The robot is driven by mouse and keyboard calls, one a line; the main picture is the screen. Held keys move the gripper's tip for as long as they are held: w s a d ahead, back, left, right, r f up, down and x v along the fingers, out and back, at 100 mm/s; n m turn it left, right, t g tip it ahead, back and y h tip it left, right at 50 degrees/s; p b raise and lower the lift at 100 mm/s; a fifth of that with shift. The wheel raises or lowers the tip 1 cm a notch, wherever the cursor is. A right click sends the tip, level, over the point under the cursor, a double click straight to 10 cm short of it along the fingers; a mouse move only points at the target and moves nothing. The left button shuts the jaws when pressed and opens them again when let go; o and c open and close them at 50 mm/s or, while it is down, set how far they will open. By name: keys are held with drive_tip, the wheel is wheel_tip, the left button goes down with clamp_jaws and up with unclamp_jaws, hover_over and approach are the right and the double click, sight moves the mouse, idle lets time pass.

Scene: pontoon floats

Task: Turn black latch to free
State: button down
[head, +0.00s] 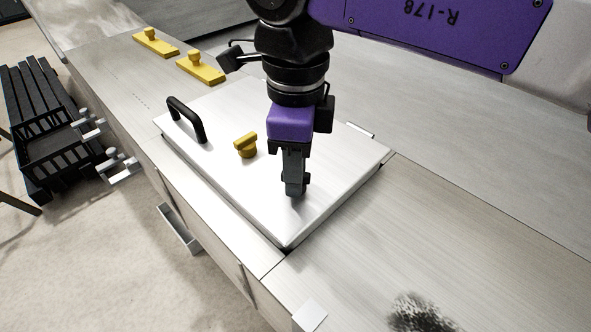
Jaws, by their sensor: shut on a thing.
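A square light metal lid (225,180) lies on the metal deck. My gripper (294,187) points down onto the lid, right of its middle, with its jaws shut. A small dark piece (307,178) shows beside the fingertips and appears to be part of the black latch; the fingers hide most of it, so its turn angle cannot be told. A yellow latch knob (246,145) stands on the lid to the left of my gripper, apart from it. A black bow handle (187,120) stands near the lid's left corner.
Two yellow blocks with knobs (155,41) (201,68) lie on the deck behind. A black slatted rack (50,130) stands on the floor at left. A dark speckled patch (420,312) marks the front deck. The right deck (480,220) is clear.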

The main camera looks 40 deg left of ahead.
drive_tip(key=m, duration=0.3)
drive_tip(key=shift+m+b, duration=0.3)
drive_tip(key=shift+b, duration=0.05)
drive_tip(key=shift+m+b, duration=0.35)
drive_tip(key=shift+m, duration=1.45)
drive_tip(key=c, duration=1.1)
unclamp_jaws()
drive_tip(key=shift+o, duration=0.2)
drive_tip(key=shift+r, duration=0.1)
wheel_tip(320, 180, up, 8)
drive_tip(key=shift+f, duration=0.15)
